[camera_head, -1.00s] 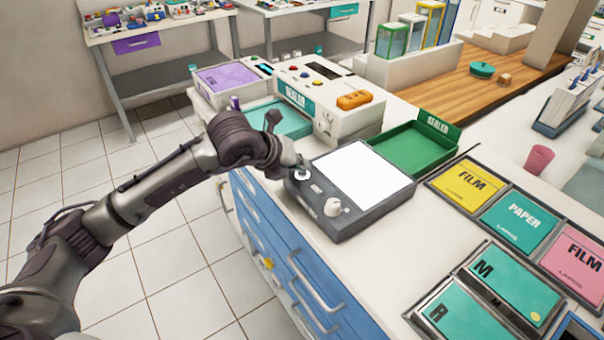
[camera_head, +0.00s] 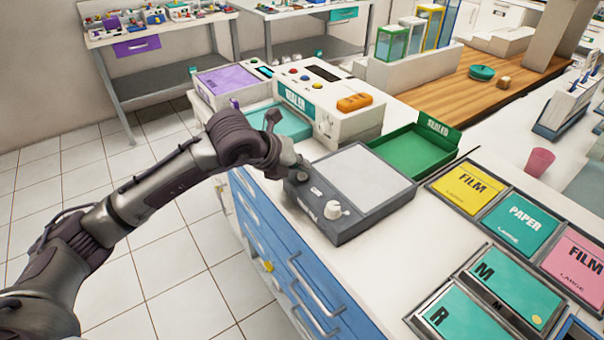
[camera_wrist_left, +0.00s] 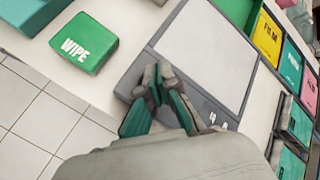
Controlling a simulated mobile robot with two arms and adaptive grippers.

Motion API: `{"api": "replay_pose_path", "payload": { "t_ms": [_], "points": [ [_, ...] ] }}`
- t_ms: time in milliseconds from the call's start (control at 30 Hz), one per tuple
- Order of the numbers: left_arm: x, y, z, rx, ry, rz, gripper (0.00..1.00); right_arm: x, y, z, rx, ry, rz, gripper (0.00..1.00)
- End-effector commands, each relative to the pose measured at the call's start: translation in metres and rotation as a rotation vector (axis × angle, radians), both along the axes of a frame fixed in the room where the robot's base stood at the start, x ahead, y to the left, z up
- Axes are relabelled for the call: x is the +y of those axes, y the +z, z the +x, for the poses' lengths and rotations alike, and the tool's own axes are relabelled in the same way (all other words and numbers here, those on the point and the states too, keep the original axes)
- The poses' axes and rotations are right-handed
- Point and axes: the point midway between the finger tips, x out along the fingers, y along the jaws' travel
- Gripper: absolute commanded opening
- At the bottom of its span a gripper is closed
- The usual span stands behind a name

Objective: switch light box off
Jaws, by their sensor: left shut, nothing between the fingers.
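The light box (camera_head: 345,205) is a dark grey box with a flat panel (camera_head: 363,178), standing on the white counter. The panel is dull grey and unlit. The light box also shows in the left wrist view (camera_wrist_left: 205,50). My left gripper (camera_head: 300,172) is over the left end of that strip and covers the switch there. In the left wrist view its fingertips (camera_wrist_left: 158,75) are together at the strip, with nothing between them. I cannot tell whether they touch it. My right gripper is not in view.
Behind the light box are a green tray (camera_head: 415,150) and a white sealer machine (camera_head: 330,105). Film and paper packs (camera_head: 463,187) lie to the right. The blue drawer front (camera_head: 285,265) drops away at the counter's near edge. A green wipe box (camera_wrist_left: 84,43) shows in the wrist view.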

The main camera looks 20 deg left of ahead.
Motion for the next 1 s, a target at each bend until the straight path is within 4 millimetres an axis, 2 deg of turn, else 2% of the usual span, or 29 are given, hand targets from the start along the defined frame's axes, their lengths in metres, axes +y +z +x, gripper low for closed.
{"api": "replay_pose_path", "payload": {
  "t_ms": [600,1000],
  "points": [
    [0.000,0.058,0.000,-0.002,0.000,0.000,0.00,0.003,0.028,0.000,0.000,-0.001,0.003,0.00],
    [0.000,0.060,0.000,-0.001,0.000,-0.001,0.00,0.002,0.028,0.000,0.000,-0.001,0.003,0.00]
  ]
}}
